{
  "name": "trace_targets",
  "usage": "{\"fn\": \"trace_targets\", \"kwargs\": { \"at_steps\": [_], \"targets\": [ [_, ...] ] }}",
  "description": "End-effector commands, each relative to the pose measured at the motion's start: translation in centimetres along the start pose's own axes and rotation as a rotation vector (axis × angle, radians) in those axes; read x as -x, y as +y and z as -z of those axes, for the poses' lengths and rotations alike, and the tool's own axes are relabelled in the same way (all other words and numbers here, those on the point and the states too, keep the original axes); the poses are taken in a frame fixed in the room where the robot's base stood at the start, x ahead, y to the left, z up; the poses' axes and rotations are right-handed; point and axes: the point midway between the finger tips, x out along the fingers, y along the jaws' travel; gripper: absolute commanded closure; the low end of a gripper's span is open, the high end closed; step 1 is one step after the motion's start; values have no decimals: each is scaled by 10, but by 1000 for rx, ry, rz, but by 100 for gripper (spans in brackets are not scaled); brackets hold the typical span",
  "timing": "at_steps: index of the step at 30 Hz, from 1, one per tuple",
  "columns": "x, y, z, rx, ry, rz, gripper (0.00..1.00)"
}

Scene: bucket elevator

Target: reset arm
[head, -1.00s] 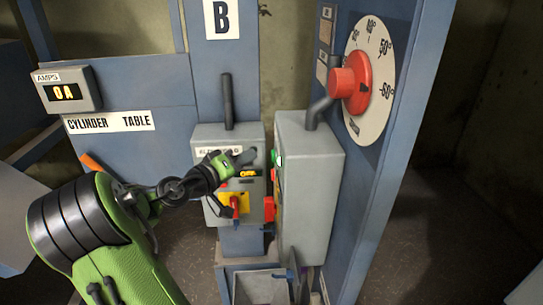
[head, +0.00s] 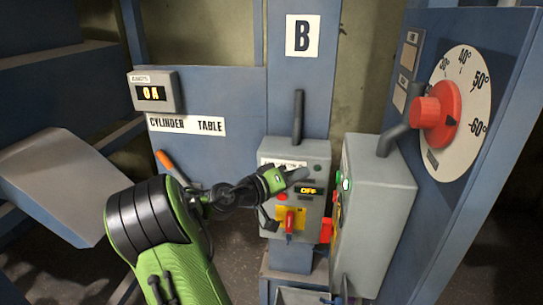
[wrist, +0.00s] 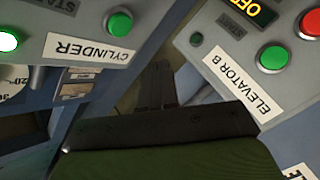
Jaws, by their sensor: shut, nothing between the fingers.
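My green and black arm reaches in from the bottom left of the head view. My gripper (head: 299,175) is in front of the grey elevator B control box, and its fingers are together with nothing between them. In the wrist view the dark fingers (wrist: 158,80) point between two panels. The elevator B box (head: 268,152) has an OFF display (head: 311,190), a red button and a red switch on a yellow plate (head: 290,219). I cannot tell from the head view whether the fingertips touch the box. The wrist view shows a gap around them.
The cylinder control box (head: 385,215) stands close on the right, with a lit button (wrist: 8,42). An ammeter (head: 154,92) and a grey sloped panel (head: 55,180) are on the left.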

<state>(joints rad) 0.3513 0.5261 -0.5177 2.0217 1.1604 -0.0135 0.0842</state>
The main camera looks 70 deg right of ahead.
Motion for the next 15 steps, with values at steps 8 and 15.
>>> {"fn": "trace_targets", "kwargs": {
  "at_steps": [8,15],
  "targets": [
    [0,0,0,0,0,0,100],
    [31,-28,-15,-65,-83,241,100]
  ]
}}
